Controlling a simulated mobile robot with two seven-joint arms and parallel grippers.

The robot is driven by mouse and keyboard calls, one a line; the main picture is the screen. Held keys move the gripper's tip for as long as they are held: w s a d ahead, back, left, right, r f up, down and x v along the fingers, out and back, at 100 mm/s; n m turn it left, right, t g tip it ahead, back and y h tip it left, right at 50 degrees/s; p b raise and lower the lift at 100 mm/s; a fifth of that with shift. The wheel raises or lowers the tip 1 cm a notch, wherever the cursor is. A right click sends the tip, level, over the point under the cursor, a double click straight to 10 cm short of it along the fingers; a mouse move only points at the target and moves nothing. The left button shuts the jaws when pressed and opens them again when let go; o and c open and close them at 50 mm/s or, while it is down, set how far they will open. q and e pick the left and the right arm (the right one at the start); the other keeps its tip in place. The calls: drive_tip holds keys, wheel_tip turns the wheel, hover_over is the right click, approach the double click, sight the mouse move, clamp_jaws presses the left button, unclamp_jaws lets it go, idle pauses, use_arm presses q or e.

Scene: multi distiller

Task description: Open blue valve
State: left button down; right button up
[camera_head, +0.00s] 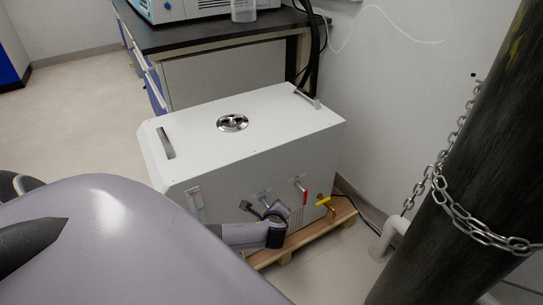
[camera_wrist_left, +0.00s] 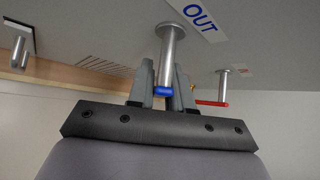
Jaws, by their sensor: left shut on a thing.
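The blue valve (camera_wrist_left: 165,92) is on the end of a metal stem coming out of the white distiller's front panel, under an "OUT" label. My left gripper (camera_wrist_left: 164,84) has one finger on each side of the valve and is shut on it. In the head view my left gripper (camera_head: 273,212) is at the front of the white distiller (camera_head: 240,150). There the gripper hides the blue handle. A red valve (camera_head: 303,191) is just to the right, and it also shows in the left wrist view (camera_wrist_left: 211,103). My right gripper is not in view.
A yellow valve (camera_head: 323,202) sits right of the red one. The distiller stands on a wooden pallet (camera_head: 330,222). A dark cylinder (camera_head: 470,170) with a chain (camera_head: 455,205) stands at the right. A dark-topped bench (camera_head: 200,35) is behind. Floor at left is clear.

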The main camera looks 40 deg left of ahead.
use_arm(q)
drive_tip(key=shift+w+d+r+n+t+y+b, duration=0.15)
drive_tip(key=shift+r+n+t+y+b, duration=0.15)
drive_tip(key=shift+n+t+b, duration=0.9)
drive_tip(key=shift+w+a+r+n+t+y+b, duration=0.15)
drive_tip(key=shift+r+n+t+b, duration=0.45)
drive_tip(key=shift+t+b, duration=1.05)
drive_tip(key=shift+w+d+r+n+t+y+b, duration=0.2)
drive_tip(key=shift+n+t+b, duration=0.8)
drive_tip(key=shift+b, duration=1)
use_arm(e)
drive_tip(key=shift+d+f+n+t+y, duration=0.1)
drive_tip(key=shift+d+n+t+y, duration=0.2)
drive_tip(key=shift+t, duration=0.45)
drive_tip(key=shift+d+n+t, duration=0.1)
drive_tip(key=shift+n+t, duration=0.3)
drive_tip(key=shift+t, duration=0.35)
use_arm(q)
drive_tip(key=c, duration=1.1)
unclamp_jaws()
